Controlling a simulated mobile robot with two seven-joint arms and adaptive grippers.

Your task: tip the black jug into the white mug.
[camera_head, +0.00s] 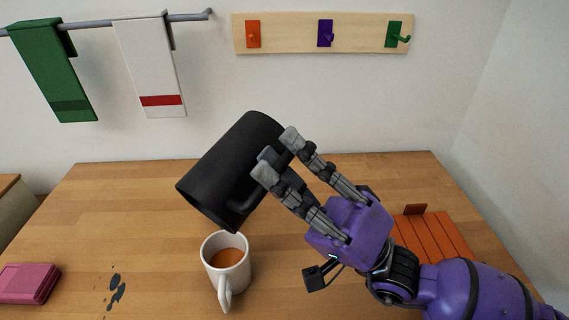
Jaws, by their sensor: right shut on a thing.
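The black jug (225,165) is held in the air at the middle of the head view, tilted with its mouth down to the lower left. My right gripper (278,155) comes in from the right and is shut on the jug at its handle side. The white mug (228,272) stands upright on the wooden table just below the jug's mouth, its handle toward me. Brown liquid shows inside the mug. No stream between jug and mug is visible, and the inside of the jug is hidden. My left gripper is not in the view.
Dark spots (116,291) mark the table (150,215) left of the mug. An orange slatted board (432,236) lies right, partly behind my arm. Towels (150,65) and a hook rail (290,33) are on the wall.

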